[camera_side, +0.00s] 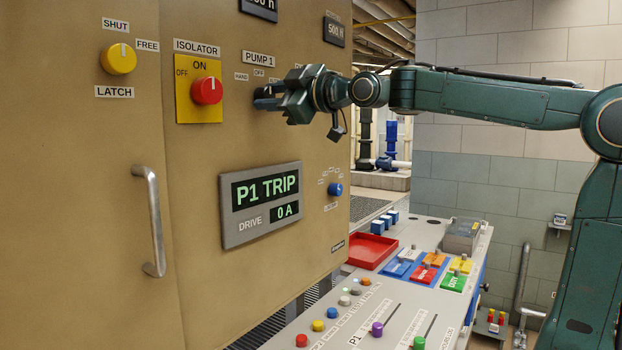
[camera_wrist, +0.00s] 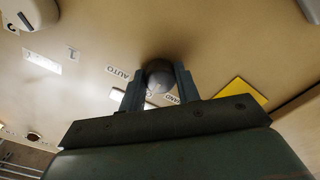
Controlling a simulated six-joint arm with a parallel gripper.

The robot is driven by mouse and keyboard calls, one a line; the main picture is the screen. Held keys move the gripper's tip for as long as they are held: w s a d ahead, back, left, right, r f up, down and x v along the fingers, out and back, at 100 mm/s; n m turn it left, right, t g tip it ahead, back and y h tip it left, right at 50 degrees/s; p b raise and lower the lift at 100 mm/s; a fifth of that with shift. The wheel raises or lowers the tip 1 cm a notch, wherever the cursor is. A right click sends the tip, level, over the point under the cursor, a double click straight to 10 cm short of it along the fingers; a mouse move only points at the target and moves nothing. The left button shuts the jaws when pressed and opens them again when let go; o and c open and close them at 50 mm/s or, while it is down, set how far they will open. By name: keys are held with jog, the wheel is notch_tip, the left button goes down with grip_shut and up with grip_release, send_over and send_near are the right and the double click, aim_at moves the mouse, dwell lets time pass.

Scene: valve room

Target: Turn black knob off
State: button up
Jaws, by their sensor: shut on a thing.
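The black knob (camera_wrist: 158,72) is a dark round knob on the tan panel, seen between my fingers in the wrist view. My gripper (camera_side: 268,98) is shut on it below the PUMP 1 label (camera_side: 258,57). In the wrist view my gripper (camera_wrist: 159,84) has one finger on each side of the knob. In the side view the gripper hides most of the knob. AUTO (camera_wrist: 117,73) and HAND (camera_wrist: 172,99) labels show around it. I cannot tell which way the knob points.
A red isolator knob (camera_side: 207,91) on a yellow plate and a yellow knob (camera_side: 118,60) are to the left. A display (camera_side: 261,203) reading P1 TRIP and 0 A is below. A blue knob (camera_side: 335,189) is lower right. A door handle (camera_side: 150,221) sticks out at left.

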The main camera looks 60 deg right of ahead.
jog(key=o, duration=1)
jog(key=shift+s, duration=0.1)
jog(key=shift+s, duration=6.8)
